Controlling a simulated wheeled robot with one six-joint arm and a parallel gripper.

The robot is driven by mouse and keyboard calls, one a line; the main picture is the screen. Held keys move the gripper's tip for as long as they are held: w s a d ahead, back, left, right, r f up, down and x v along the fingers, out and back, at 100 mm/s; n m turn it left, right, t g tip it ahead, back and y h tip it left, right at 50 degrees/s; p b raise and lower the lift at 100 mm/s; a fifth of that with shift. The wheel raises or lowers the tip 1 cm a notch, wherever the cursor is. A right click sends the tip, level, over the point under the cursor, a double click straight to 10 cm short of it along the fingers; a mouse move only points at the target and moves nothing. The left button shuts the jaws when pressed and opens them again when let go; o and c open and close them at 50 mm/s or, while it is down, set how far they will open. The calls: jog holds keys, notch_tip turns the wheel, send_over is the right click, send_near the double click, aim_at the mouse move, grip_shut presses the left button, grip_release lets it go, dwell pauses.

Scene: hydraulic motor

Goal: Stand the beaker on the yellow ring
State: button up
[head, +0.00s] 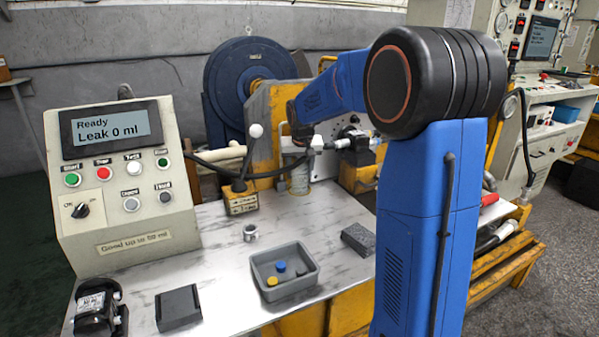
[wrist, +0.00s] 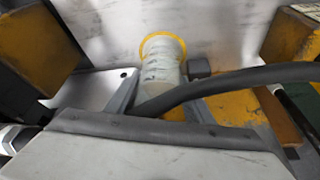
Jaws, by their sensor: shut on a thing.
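The beaker (wrist: 163,66) is a pale, cloudy cylinder between the fingers of my gripper (wrist: 160,95) in the wrist view. The gripper is shut on it. The yellow ring (wrist: 146,43) shows around the beaker's far end, against the pale bench top. In the head view the beaker (head: 299,182) hangs or stands upright below my gripper (head: 299,163), its lower end at or very near the bench. I cannot tell whether its base touches the surface.
A dark hose (wrist: 225,82) crosses close to the gripper. Yellow machine parts (wrist: 295,45) stand on both sides. A grey tray (head: 312,268) with small coloured pieces, a metal fitting (head: 250,233) and a dark block (head: 358,239) lie in front. A control box (head: 122,185) stands left.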

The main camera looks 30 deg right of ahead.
jog(key=shift+f, duration=0.15)
jog(key=o, duration=0.8)
jog(key=shift+c, duration=0.2)
jog(key=v, duration=1.2)
